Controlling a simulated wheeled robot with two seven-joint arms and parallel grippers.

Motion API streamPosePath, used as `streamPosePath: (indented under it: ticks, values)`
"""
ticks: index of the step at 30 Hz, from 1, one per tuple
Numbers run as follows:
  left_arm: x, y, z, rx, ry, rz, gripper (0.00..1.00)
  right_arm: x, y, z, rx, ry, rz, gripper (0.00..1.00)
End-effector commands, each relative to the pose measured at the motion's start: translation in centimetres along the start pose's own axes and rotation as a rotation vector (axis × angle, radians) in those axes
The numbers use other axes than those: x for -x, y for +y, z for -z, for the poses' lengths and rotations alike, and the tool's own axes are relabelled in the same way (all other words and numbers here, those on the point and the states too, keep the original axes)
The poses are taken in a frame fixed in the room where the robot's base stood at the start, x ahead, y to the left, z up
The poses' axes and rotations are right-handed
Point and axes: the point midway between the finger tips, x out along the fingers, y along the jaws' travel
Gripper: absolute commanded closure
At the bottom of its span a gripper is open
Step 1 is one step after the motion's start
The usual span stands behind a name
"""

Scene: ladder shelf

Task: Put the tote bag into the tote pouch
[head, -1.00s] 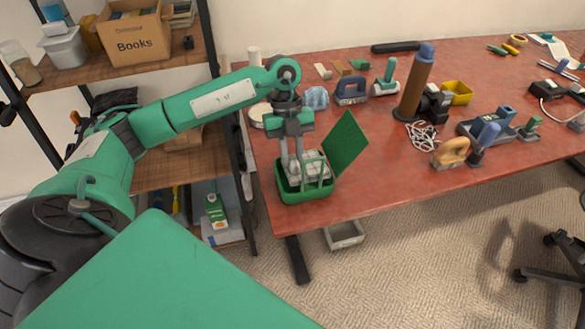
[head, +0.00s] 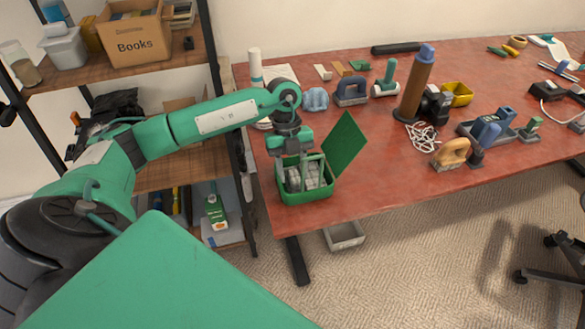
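A green open-topped container (head: 306,198), which I take to be the tote pouch, sits at the table's front left corner with its green lid (head: 345,145) raised on the right. A grey-white bundle (head: 312,176), which looks like the tote bag, lies inside it, below the rim. My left gripper (head: 300,180) points down into the container from above, at the bundle. Its fingertips are partly hidden by the container and bundle, so I cannot tell whether it is gripping. My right gripper is not in view.
The red table (head: 370,190) is bare in front and right of the container. Behind stand a white-and-green bottle (head: 255,68), a blue-grey lump (head: 316,99) and several tools. A shelf with a Books box (head: 135,35) stands left. A grey bin (head: 344,234) is below the table.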

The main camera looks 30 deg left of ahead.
Motion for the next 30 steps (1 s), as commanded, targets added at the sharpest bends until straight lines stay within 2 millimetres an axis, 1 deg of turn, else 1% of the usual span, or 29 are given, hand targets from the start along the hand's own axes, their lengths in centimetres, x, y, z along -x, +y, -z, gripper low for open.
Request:
streamPosePath:
  ticks: [4,7,15,18,21,25,30]
  values:
    - [0.7,0.0,0.0,0.0,-0.002,0.002,0.57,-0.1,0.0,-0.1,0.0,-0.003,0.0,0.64]
    - [2.0,-0.1,0.0,0.0,-0.004,0.005,0.57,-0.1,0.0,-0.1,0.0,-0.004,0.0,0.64]
    - [7.8,-0.1,0.0,0.0,-0.004,0.005,0.57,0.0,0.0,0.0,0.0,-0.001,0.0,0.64]
    - [9.6,-0.1,0.0,-0.001,-0.004,0.005,0.57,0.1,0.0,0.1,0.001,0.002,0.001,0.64]
    - [11.0,-0.1,0.0,0.0,-0.002,0.004,0.57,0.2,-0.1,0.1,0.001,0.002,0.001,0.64]
    - [12.0,0.0,0.0,0.0,-0.002,0.003,0.57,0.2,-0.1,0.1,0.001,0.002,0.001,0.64]
    - [12.2,0.0,0.0,0.0,-0.001,0.002,0.57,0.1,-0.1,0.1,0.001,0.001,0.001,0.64]
